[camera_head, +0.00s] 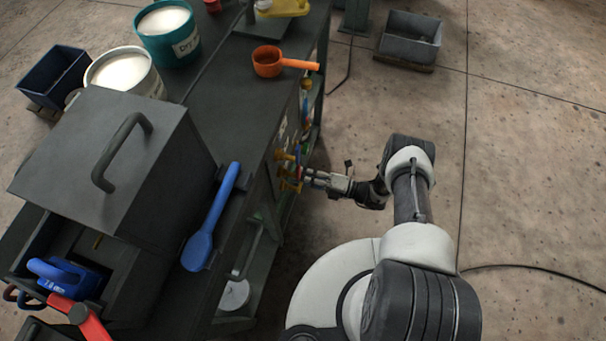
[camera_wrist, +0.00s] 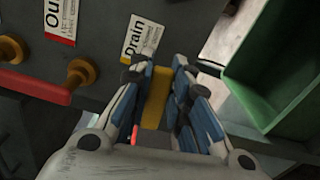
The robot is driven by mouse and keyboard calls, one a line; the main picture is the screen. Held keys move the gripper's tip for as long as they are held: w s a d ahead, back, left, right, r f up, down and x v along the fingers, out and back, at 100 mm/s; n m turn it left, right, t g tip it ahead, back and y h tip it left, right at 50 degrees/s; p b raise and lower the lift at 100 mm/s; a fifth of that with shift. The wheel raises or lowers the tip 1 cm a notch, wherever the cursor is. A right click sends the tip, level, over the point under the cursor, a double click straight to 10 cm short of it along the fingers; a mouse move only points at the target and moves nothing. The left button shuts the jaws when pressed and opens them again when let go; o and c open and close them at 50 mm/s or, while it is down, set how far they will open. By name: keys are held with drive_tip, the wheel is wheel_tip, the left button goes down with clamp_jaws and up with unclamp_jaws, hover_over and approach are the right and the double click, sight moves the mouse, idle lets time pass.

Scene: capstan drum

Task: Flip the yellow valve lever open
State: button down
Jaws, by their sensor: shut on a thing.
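The yellow valve lever (camera_wrist: 156,98) lies between the fingers of my gripper (camera_wrist: 158,76) in the wrist view, below a "Drain" label (camera_wrist: 143,38). My gripper is shut on the lever. The fingers hide its sides and the valve body behind it. In the head view my gripper (camera_head: 304,179) reaches the right side of the dark bench, at a group of small yellow fittings (camera_head: 283,156). The lever is too small there to tell apart.
A red lever (camera_wrist: 32,87) with brass fittings (camera_wrist: 81,72) sits left of the yellow one. A green box-like part (camera_wrist: 282,72) is close on the right. On the bench are an orange scoop (camera_head: 267,62) and a blue paddle (camera_head: 213,218).

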drive_tip(key=shift+f+m, duration=0.35)
drive_tip(key=shift+m, duration=0.35)
drive_tip(key=c, duration=1.5)
unclamp_jaws()
drive_tip(key=shift+d, duration=0.1)
drive_tip(key=v, duration=1.1)
drive_tip(key=shift+s+d, duration=0.15)
drive_tip(key=shift+d, duration=0.25)
drive_tip(key=shift+r, duration=0.15)
